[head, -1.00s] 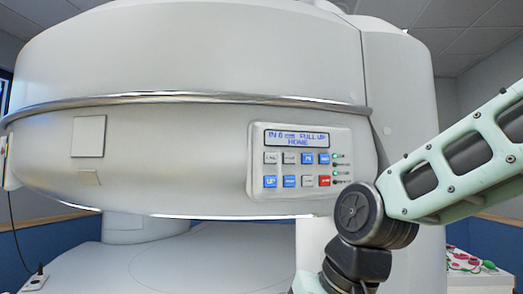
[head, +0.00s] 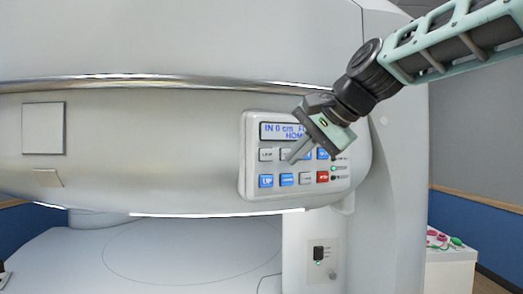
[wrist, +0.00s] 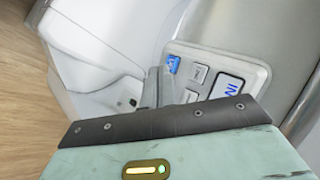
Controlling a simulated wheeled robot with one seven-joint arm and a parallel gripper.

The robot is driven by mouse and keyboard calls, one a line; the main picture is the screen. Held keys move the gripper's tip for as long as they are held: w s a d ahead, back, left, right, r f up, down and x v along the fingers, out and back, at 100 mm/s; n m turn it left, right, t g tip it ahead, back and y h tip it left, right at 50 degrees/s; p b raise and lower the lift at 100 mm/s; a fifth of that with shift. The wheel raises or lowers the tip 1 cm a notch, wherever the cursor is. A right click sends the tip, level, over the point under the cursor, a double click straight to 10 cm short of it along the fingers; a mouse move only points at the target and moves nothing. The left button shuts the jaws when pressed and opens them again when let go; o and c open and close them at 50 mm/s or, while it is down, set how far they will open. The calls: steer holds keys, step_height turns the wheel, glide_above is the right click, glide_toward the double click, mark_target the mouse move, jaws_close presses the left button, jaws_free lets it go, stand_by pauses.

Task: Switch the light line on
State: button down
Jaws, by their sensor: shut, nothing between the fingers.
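A grey control panel (head: 249,182) is on the front of the white magnet, with a display reading "IN 0 cm" and two rows of buttons. The top row starts with a grey button (head: 266,155) whose small label I cannot read surely. The lower row has a blue UP button (head: 266,181), another blue one, a grey one and a red one (head: 322,177). My gripper (head: 293,158) is shut and empty, its tip in front of the top row, partly covering the second button; contact cannot be told. The wrist view shows the panel (wrist: 258,72) beyond the fingers.
The white magnet housing (head: 150,160) fills the view, with a metal rail (head: 120,82) above the panel. A smaller switch plate (head: 319,254) is on the pedestal below. A cart (head: 452,262) with coloured items stands at the right. The patient table (head: 180,255) is low and bare.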

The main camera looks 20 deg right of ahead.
steer(key=shift+w, duration=0.15)
steer(key=p, duration=0.4)
glide_toward(266, 160)
step_height(266, 160, down, 4)
steer(key=a, duration=0.2)
steer(key=shift+w+a+f, duration=0.1)
steer(key=shift+w, duration=0.5)
steer(key=shift+w+a+f, duration=0.1)
steer(key=shift+w, duration=0.55)
steer(key=shift+w+r+p, duration=0.1)
steer(key=shift+w+p, duration=0.05)
steer(key=shift+p, duration=0.25)
stand_by(0.5)
steer(key=shift+w, duration=0.25)
steer(key=shift+w+a+p, duration=0.1)
steer(key=shift+w+p, duration=0.35)
steer(key=shift+w, duration=0.05)
stand_by(0.6)
stand_by(0.4)
steer(key=shift+s+b, duration=0.6)
steer(key=shift+s, duration=0.3)
